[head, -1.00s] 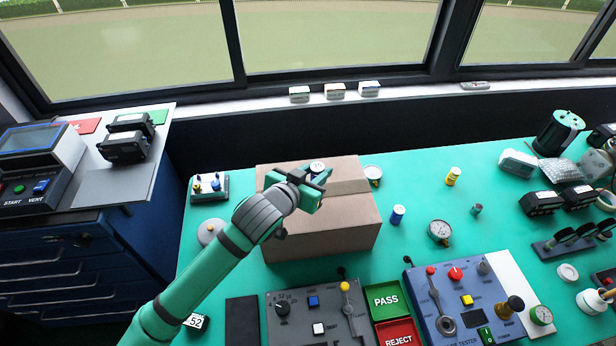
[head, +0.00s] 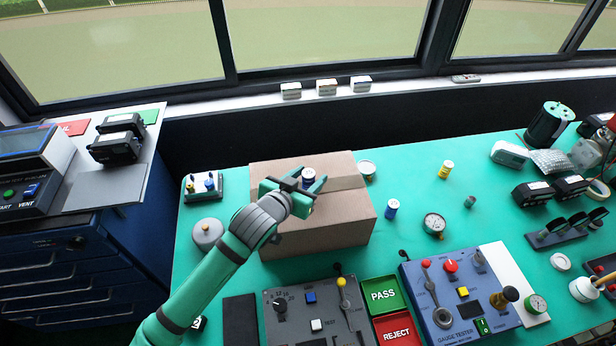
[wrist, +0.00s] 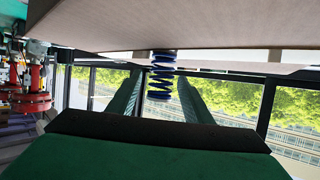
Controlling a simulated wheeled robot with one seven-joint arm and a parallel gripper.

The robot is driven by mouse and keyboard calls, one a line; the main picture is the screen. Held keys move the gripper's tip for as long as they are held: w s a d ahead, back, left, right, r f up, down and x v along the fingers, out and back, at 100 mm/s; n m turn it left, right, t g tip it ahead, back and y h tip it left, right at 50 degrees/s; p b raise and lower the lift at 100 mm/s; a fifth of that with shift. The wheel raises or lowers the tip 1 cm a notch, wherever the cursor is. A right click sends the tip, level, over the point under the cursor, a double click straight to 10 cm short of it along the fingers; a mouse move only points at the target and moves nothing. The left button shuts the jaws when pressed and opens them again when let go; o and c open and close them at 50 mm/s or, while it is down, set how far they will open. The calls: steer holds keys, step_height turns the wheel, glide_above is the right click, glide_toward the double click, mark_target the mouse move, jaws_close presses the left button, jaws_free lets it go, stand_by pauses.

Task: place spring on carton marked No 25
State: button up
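A blue coil spring (wrist: 162,75) shows in the wrist view, where the picture is upside down; its end meets the face of the brown carton (wrist: 100,28). In the head view the spring (head: 308,175) stands upright on top of the carton (head: 325,230), with a pale top end. My gripper (head: 295,186) is at the carton top, its fingers spread either side of the spring. The wrist view shows a gap between the spring and each finger of my gripper (wrist: 160,98). No carton number is legible.
A blue cylinder (head: 392,208), a yellow cylinder (head: 445,169) and a gauge (head: 434,224) stand right of the carton. Control panels (head: 460,300) and the green PASS tray (head: 381,294) lie in front. A small valve block (head: 202,186) is to the left.

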steer(key=shift+r, duration=0.15)
steer(key=shift+s+a+r, duration=0.15)
steer(key=shift+s, duration=0.05)
steer(key=v, duration=1.1)
steer(key=shift+s+r, duration=0.1)
steer(key=shift+s, duration=0.1)
steer(key=shift+a, duration=0.1)
